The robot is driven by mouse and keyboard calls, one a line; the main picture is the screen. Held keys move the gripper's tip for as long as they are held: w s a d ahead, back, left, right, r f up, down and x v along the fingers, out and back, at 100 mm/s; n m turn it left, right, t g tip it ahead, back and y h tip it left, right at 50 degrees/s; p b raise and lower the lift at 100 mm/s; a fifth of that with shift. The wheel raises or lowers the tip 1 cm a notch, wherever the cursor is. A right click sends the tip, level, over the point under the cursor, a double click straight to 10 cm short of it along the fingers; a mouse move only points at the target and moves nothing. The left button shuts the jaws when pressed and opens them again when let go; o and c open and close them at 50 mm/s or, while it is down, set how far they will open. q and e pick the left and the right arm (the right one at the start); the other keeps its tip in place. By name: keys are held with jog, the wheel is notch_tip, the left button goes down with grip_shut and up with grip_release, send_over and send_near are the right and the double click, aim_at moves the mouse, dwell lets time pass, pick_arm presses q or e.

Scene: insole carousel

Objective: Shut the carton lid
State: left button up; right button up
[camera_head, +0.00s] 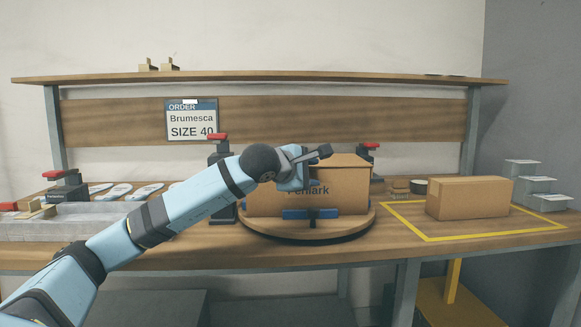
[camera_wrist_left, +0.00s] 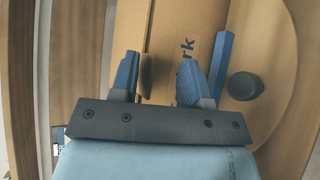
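A brown carton (camera_head: 344,193) with partly hidden lettering stands on the round turntable (camera_head: 310,233) in the middle of the bench. Its top panel, the lid (camera_head: 350,160), shows above the front face; I cannot tell how far it is shut. My left gripper (camera_head: 322,153) is at the carton's upper front and hides part of it. In the left wrist view the two blue fingers (camera_wrist_left: 158,78) stand apart, with a brown edge and a small dark patch between them. The lettered carton face (camera_wrist_left: 195,25) lies just beyond. My right gripper is out of view.
A second closed carton (camera_head: 467,198) sits inside the yellow outline on the right. An order sign (camera_head: 191,120) hangs behind. Insoles (camera_head: 144,190) and a grey tray (camera_head: 70,222) lie left.

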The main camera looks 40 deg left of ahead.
pick_arm(q)
jog(key=v, duration=1.2)
jog(key=shift+p, duration=0.35)
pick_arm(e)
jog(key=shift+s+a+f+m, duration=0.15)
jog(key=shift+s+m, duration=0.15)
pick_arm(q)
jog(key=shift+s+d+r, duration=0.1)
jog(key=shift+s, duration=0.05)
